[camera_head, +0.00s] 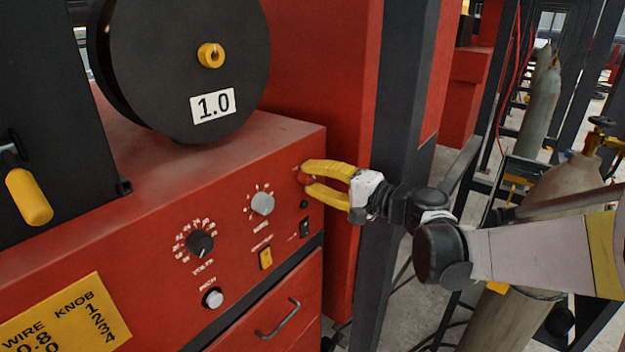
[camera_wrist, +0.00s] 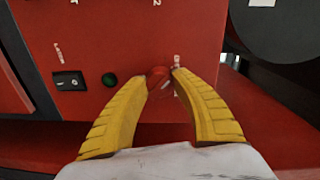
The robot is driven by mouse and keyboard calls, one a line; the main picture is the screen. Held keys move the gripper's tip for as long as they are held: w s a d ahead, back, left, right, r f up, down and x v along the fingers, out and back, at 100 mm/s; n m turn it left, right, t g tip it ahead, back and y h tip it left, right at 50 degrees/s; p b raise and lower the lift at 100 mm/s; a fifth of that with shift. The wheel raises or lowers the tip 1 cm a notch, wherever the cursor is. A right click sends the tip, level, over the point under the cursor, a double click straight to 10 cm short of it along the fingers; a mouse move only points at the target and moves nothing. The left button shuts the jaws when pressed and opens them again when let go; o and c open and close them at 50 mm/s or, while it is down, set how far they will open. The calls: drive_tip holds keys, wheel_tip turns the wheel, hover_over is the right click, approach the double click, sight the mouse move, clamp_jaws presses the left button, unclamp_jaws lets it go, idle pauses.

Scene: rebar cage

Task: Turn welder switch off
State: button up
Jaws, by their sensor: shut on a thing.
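The red welder panel (camera_head: 235,225) fills the lower left of the head view. My gripper (camera_head: 305,176) reaches in from the right, its yellow fingers shut on a small red knob at the panel's upper right corner. In the wrist view the red knob (camera_wrist: 158,78) sits between the fingertips of my gripper (camera_wrist: 160,80). A dark green round button (camera_wrist: 109,80) and a black rocker switch (camera_wrist: 68,81) lie beside it. In the head view the rocker switch (camera_head: 304,228) is below the fingers. The knob's marking is too small to read.
A black wire spool (camera_head: 180,95) marked 1.0 stands above the panel. Dials, a yellow switch (camera_head: 265,258) and a drawer handle (camera_head: 278,318) are on the front. A dark post (camera_head: 390,150) stands close behind my gripper. Gas cylinders (camera_head: 575,180) stand at right.

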drive_tip(key=shift+n, duration=0.4)
drive_tip(key=o, duration=1.2)
drive_tip(key=shift+s+a, duration=0.15)
drive_tip(key=shift+d, duration=0.3)
drive_tip(key=v, duration=1.1)
drive_tip(key=shift+s+d+r, duration=0.1)
drive_tip(key=shift+s+d, duration=0.05)
drive_tip(key=shift+s, duration=0.1)
